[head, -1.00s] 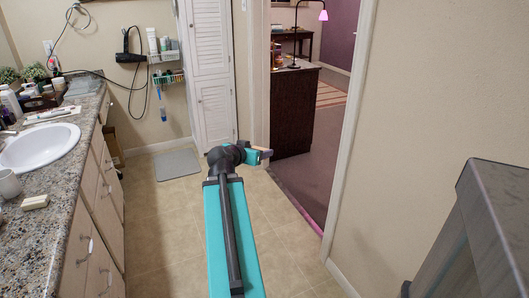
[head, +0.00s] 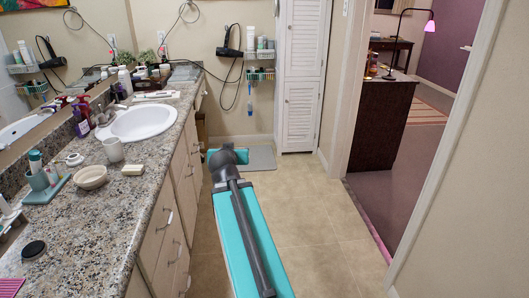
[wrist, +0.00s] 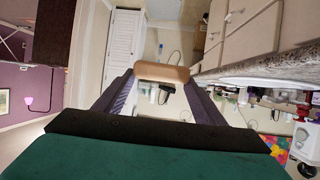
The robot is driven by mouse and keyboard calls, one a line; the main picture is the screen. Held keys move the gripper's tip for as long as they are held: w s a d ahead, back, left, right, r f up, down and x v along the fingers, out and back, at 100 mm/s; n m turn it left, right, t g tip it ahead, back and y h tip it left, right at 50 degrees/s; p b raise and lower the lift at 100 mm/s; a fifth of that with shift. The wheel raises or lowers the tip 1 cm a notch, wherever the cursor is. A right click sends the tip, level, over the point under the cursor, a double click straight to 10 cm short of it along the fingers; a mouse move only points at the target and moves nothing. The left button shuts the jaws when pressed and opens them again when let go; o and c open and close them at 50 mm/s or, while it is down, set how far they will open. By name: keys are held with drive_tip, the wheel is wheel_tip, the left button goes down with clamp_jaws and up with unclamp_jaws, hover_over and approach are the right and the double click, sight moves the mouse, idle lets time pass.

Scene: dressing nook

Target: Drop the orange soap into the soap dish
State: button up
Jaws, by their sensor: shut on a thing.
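The orange soap (wrist: 162,73), a rounded tan-orange bar, is held between the two fingertips of my gripper (wrist: 162,76) in the wrist view. My gripper is shut on it, with floor and cabinet seen beyond. In the head view my arm reaches forward over the floor to the right of the counter; the fingers and soap are hidden or too small to make out. A shallow round cream dish (head: 91,177), which looks like the soap dish, sits on the counter to the left of the arm.
On the granite counter (head: 110,215), a pale bar (head: 132,169) and a cup (head: 113,149) stand near the dish, with the sink (head: 140,122) behind. A teal bottle holder (head: 45,185) is left of the dish. The floor (head: 315,220) is clear.

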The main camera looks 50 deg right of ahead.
drive_tip(key=w+a+r+n+t+y, duration=0.1)
drive_tip(key=w+a+n+y, duration=0.2)
drive_tip(key=a, duration=1.1)
drive_tip(key=w+a+r+n+t+y, duration=0.2)
drive_tip(key=w+a, duration=0.5)
drive_tip(key=a, duration=0.6)
drive_tip(key=w+a+r+n+t+y, duration=0.1)
drive_tip(key=w+a+n+y, duration=0.3)
drive_tip(key=a, duration=1)
drive_tip(key=shift+w+a+r+y, duration=0.2)
drive_tip(key=shift+w+a+y, duration=0.25)
drive_tip(key=shift+w, duration=0.3)
drive_tip(key=shift+s+d, duration=0.1)
drive_tip(key=shift+d, duration=0.05)
